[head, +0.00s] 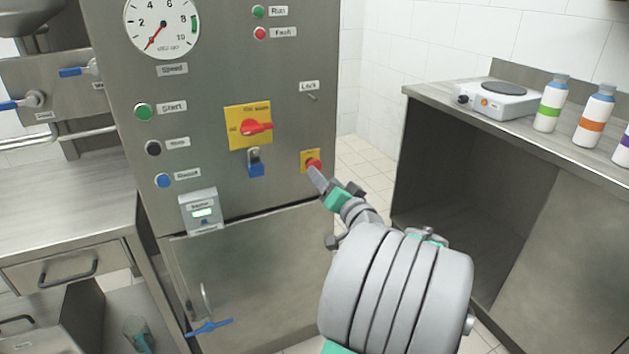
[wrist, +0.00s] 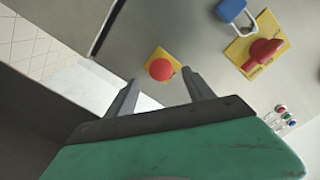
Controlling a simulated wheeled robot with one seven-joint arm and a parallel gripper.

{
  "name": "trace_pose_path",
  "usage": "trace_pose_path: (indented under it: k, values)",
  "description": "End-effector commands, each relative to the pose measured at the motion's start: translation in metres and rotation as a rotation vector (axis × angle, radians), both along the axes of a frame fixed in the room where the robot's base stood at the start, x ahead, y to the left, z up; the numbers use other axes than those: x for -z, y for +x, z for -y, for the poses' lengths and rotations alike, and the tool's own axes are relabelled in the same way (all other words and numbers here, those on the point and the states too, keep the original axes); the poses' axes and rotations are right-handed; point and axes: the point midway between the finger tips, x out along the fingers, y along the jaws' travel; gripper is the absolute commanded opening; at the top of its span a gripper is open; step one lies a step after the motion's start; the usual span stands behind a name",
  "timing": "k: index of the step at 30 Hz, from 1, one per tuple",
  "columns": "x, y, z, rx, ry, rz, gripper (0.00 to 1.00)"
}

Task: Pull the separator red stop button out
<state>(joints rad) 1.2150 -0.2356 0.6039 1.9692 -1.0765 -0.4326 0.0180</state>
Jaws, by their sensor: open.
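The red stop button (head: 312,164) sits on a small yellow plate at the right of the steel cabinet front. In the wrist view the red button (wrist: 160,69) shows as a round knob on its yellow plate, between and beyond the fingertips. My gripper (head: 318,178) is close to the button in the head view, its fingers partly overlapping the plate's lower edge. In the wrist view my gripper (wrist: 158,78) is open, one finger each side of the button in the picture. I cannot tell whether a finger touches it.
A red rotary switch (head: 257,128) on a yellow plate and a blue padlock (head: 256,168) are left of the button. A counter with a hotplate (head: 498,99) and several bottles stands at right. A gap of tiled floor (head: 362,165) lies between cabinet and counter.

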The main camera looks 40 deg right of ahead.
Motion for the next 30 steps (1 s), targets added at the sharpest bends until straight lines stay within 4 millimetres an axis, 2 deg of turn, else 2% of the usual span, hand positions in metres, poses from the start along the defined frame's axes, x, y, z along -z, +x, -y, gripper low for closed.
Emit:
trace_pose_path:
  k: [3, 9, 18, 30]
  values:
    - [0.0, 0.025, 0.004, -0.007, 0.0, -0.002, 0.62]
    - [0.0, 0.054, 0.014, -0.005, -0.001, -0.003, 0.62]
    - [-0.001, 0.06, 0.015, -0.003, 0.0, -0.003, 0.62]
    - [-0.001, 0.059, 0.015, -0.002, -0.001, -0.004, 0.3]
